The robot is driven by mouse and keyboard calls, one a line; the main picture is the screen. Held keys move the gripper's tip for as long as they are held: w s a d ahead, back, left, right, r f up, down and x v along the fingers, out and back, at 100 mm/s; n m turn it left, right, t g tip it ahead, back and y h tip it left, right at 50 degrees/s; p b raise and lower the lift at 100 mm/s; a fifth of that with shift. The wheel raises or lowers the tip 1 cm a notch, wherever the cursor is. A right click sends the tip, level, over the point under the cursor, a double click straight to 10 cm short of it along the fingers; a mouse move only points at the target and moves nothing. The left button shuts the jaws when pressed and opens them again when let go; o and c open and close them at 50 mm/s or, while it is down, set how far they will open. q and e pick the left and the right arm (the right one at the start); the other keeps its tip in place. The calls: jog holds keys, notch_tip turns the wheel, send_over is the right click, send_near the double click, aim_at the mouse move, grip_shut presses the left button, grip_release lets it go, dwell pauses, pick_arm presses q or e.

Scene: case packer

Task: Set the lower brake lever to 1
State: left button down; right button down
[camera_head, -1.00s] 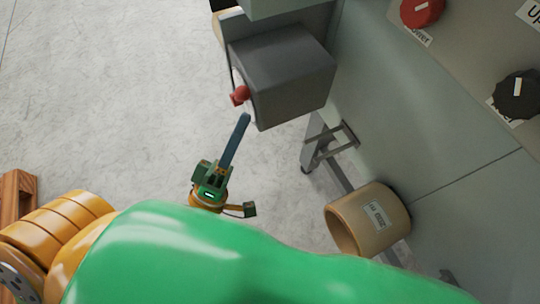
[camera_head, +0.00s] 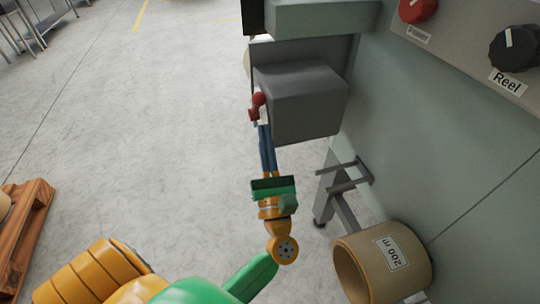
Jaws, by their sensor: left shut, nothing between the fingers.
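A small red lever (camera_head: 257,103) sticks out from the left face of a grey box (camera_head: 303,101) on the machine; I cannot read any setting marks beside it. My left gripper (camera_head: 264,128) has long blue-grey fingers, shut and empty. Its tips are just below the red lever in the picture and seem close to it or touching; which, I cannot tell. The gripper's green and orange body (camera_head: 275,198) is below. My right gripper is out of view.
A red knob (camera_head: 418,10) and a black knob (camera_head: 514,48) labelled "Reel" sit on the panel at the upper right. A tan roll (camera_head: 384,263) marked "200 m" is at the lower right. A wooden pallet (camera_head: 27,235) lies at left. The grey floor between is clear.

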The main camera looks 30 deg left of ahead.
aim_at(257, 107)
pick_arm(q)
jog(key=p+x, duration=0.1)
jog(key=x, duration=0.3)
